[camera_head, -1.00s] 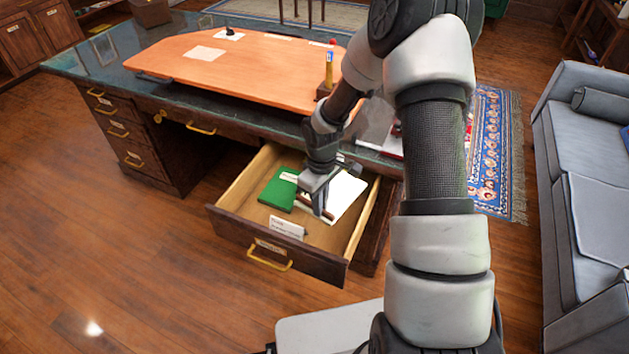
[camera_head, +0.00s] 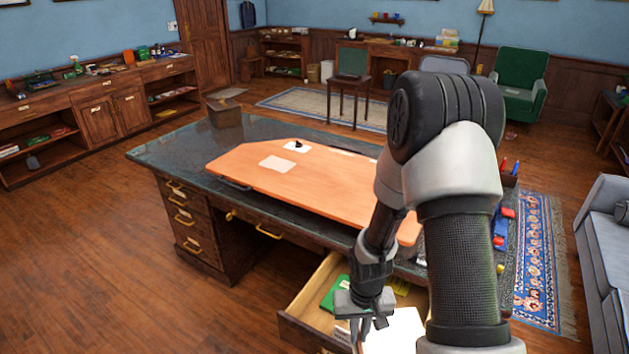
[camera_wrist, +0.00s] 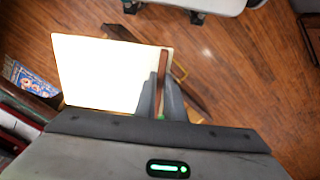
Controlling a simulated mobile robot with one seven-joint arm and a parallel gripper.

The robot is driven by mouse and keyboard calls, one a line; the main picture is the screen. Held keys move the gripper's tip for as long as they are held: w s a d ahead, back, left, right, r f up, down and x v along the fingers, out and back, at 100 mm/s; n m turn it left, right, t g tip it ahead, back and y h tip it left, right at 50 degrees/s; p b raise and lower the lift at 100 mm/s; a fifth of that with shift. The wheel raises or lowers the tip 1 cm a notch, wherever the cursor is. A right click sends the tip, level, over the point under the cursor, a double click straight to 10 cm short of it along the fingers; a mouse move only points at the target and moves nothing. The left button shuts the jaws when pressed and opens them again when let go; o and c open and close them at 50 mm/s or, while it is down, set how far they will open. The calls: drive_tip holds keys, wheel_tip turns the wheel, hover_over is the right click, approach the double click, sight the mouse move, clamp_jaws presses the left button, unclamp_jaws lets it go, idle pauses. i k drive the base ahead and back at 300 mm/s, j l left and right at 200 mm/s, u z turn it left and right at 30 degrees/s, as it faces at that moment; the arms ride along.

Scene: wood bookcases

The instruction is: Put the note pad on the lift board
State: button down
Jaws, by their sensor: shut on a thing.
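The note pad (camera_head: 402,332) is a white pad, partly hidden behind my arm in the head view. In the wrist view the pad (camera_wrist: 95,72) shows its large white face and a brown strip along one edge. My gripper (camera_head: 368,322) is shut on that brown-strip edge, and the fingers (camera_wrist: 162,85) straddle it. The pad appears to be held above the open drawer (camera_head: 318,330). The lift board (camera_head: 320,190) is the orange wooden board on the dark desk, beyond and above the drawer.
A white sheet (camera_head: 277,163) and a small black item (camera_head: 297,146) lie on the lift board; its middle is clear. A green item (camera_head: 336,291) lies in the drawer. Red and blue items (camera_head: 502,228) stand at the desk's right end.

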sight(332, 186)
drive_tip(key=i+j+z, duration=0.25)
drive_tip(key=j, duration=0.3)
drive_tip(key=j+z, duration=0.25)
drive_tip(key=j, duration=0.3)
drive_tip(key=i+j+z, duration=0.15)
drive_tip(key=j+z, duration=0.15)
drive_tip(key=j, duration=0.3)
drive_tip(key=i+j+z, duration=0.1)
drive_tip(key=j+z, duration=0.2)
drive_tip(key=j, duration=0.3)
drive_tip(key=j+z, duration=0.3)
drive_tip(key=j, duration=0.35)
drive_tip(key=j+z, duration=0.3)
drive_tip(key=j, duration=0.35)
drive_tip(key=j+z, duration=0.35)
drive_tip(key=j, duration=0.3)
drive_tip(key=k+j+z, duration=0.3)
drive_tip(key=j, duration=0.3)
drive_tip(key=i, duration=0.1)
